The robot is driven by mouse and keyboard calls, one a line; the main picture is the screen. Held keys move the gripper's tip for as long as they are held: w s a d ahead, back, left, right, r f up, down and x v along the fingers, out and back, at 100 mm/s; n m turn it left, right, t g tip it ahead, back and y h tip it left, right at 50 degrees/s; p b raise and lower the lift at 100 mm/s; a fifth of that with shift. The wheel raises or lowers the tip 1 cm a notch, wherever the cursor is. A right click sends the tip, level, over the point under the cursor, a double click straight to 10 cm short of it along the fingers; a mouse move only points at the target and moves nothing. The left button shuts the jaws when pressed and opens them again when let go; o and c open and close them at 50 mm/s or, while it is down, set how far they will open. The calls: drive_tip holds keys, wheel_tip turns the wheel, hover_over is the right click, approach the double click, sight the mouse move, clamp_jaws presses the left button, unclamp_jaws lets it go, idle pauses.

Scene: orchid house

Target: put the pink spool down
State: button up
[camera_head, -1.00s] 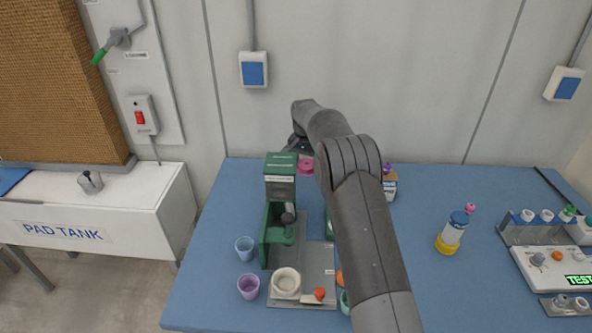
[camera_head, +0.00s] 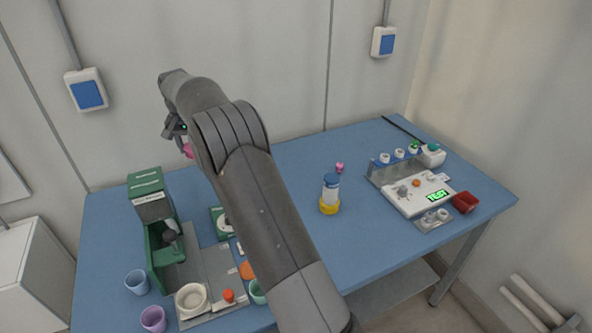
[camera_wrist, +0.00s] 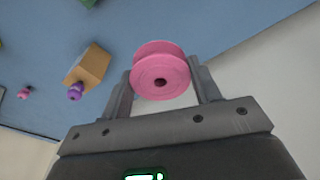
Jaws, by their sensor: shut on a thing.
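The pink spool (camera_wrist: 160,76) sits between the two fingers of my gripper (camera_wrist: 164,88) in the wrist view, and the fingers are shut on it. In the head view my gripper (camera_head: 178,132) is at the upper left, with a bit of the pink spool (camera_head: 188,150) showing below it. The rest of the spool is hidden behind my arm. The gripper holds the spool above the back of the blue table (camera_head: 300,170), near the wall.
A green machine (camera_head: 160,240) stands at the left with cups (camera_head: 137,281) in front. A bottle with a yellow base (camera_head: 330,195) stands mid-table beside a small pink item (camera_head: 340,167). A tester (camera_head: 418,193) is at the right. The wrist view shows a tan box (camera_wrist: 88,66).

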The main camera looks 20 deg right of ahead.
drive_tip(key=s+d+n, duration=0.1)
drive_tip(key=s+d, duration=0.3)
drive_tip(key=d, duration=1)
drive_tip(key=s+d+n, duration=0.1)
drive_tip(key=s+d, duration=0.3)
drive_tip(key=d, duration=1)
drive_tip(key=s+d+n, duration=0.1)
drive_tip(key=s+d, duration=0.3)
drive_tip(key=d, duration=1.1)
hover_over(300, 169)
drive_tip(key=f, duration=1.2)
drive_tip(key=shift+s+f, duration=0.15)
drive_tip(key=shift+s, duration=0.2)
drive_tip(key=shift+a+f, duration=0.1)
drive_tip(key=shift+f, duration=1.95)
drive_tip(key=shift+f, duration=0.15)
drive_tip(key=o, duration=1)
drive_tip(key=shift+c, duration=0.2)
